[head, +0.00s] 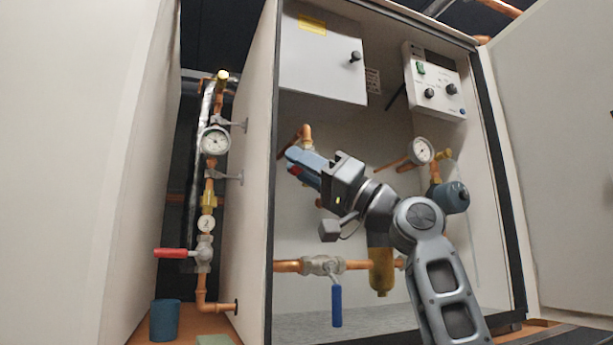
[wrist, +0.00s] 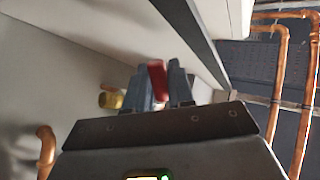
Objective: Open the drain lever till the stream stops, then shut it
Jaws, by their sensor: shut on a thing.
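My gripper (head: 296,165) is inside the open cabinet, near its left side, with blue-grey fingers. In the wrist view its fingers (wrist: 158,85) are shut on a red lever (wrist: 157,78). Only a small red part of this lever (head: 295,170) shows in the head view. A brass fitting (wrist: 112,99) shows beside the fingers in the wrist view. The valve body that the lever belongs to is mostly hidden by the gripper, so its angle is hard to tell. I see no stream of water in either view.
Left of the cabinet, another red lever (head: 170,253) sticks out from a pipe run with gauges, above a teal cup (head: 165,320). A blue lever (head: 336,306) hangs from the lower pipe. A gauge (head: 422,150) and a control box (head: 435,85) are at right.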

